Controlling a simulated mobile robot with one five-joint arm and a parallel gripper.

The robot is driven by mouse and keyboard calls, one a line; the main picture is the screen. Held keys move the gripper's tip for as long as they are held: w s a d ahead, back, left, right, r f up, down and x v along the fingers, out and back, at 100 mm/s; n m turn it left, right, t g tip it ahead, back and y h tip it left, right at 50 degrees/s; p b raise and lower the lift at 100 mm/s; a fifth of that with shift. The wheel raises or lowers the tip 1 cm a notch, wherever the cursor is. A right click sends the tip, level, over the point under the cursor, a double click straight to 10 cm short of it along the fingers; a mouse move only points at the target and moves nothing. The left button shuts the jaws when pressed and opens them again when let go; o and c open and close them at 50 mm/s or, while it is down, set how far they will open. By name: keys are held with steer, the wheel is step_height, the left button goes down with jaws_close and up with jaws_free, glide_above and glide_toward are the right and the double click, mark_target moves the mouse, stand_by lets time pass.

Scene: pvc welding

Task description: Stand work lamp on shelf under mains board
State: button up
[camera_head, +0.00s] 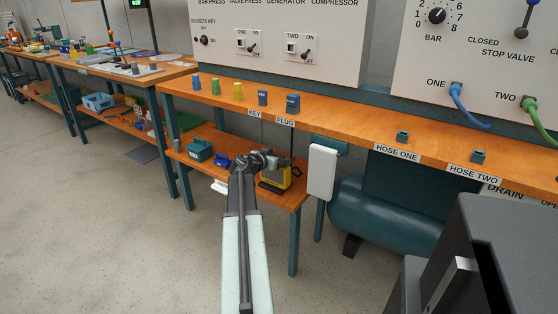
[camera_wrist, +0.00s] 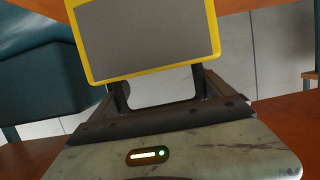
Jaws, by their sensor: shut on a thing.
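The work lamp (camera_head: 277,179) is yellow and black and stands out at the right end of the lower shelf (camera_head: 223,141) under the mains board (camera_head: 274,25). In the wrist view the lamp's grey panel with a yellow rim (camera_wrist: 147,38) fills the top middle. My gripper (camera_head: 268,160) reaches in over the shelf and is shut on the lamp. In the wrist view its two dark fingers (camera_wrist: 160,88) rise to the lamp's lower edge. The lamp looks roughly upright. I cannot tell whether its base touches the shelf.
A teal box (camera_head: 200,150) and a blue item (camera_head: 222,161) lie on the shelf left of the lamp. The bench top (camera_head: 350,124) is close above. A white box (camera_head: 322,172) hangs to the right, before a teal tank (camera_head: 385,215). Table legs flank the shelf.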

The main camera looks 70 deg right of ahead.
steer(key=o, duration=1.8)
steer(key=p+v, duration=0.3)
steer(key=v, duration=0.9)
steer(key=shift+p, duration=0.3)
steer(key=shift+r, duration=0.15)
